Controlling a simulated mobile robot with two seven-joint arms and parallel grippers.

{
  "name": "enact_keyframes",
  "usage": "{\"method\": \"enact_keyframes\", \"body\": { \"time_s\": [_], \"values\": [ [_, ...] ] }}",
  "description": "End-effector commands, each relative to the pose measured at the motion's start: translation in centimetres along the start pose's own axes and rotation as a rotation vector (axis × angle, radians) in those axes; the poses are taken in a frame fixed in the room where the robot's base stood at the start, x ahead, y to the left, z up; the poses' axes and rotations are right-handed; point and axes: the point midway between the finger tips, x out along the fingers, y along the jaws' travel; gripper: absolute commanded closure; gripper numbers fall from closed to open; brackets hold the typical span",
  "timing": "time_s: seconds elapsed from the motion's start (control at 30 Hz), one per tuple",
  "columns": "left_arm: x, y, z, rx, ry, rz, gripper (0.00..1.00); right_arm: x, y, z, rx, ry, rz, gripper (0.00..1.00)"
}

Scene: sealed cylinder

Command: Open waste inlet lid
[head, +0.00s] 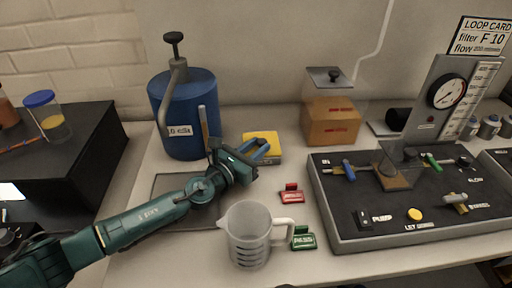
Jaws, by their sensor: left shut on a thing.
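A clear box with amber liquid (332,122) stands at the back centre, with red labels on its front. Its dark flat lid with a small black knob (330,76) lies on top and looks closed. No lettering there is readable as waste. My left gripper (263,150) is well to the left of this box and lower in the picture. It is shut at a small yellow-topped block (262,137) on the table, and its fingers partly cover that block. The exact grip is hard to make out. My right gripper is not in view.
A blue pump tank (186,112) stands behind my left arm. A clear measuring jug (248,235), a red tag (291,194) and a green tag (303,239) are in front. A black valve panel (345,205) with a gauge fills the right. A dark case (85,145) is at left.

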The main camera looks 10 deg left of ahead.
Motion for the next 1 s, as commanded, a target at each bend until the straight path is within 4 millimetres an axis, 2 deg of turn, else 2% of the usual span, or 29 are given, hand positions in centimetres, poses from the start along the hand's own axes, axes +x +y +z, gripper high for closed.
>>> {"method": "enact_keyframes", "body": {
  "time_s": [0.67, 1.0],
  "values": [
    [0.1, 0.2, 0.8, 0.002, -0.003, 0.002, 1.0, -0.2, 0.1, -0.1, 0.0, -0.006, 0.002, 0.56],
    [0.5, 0.5, 2.1, 0.003, -0.011, 0.006, 1.0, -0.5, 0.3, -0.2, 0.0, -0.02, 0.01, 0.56]
  ]
}}
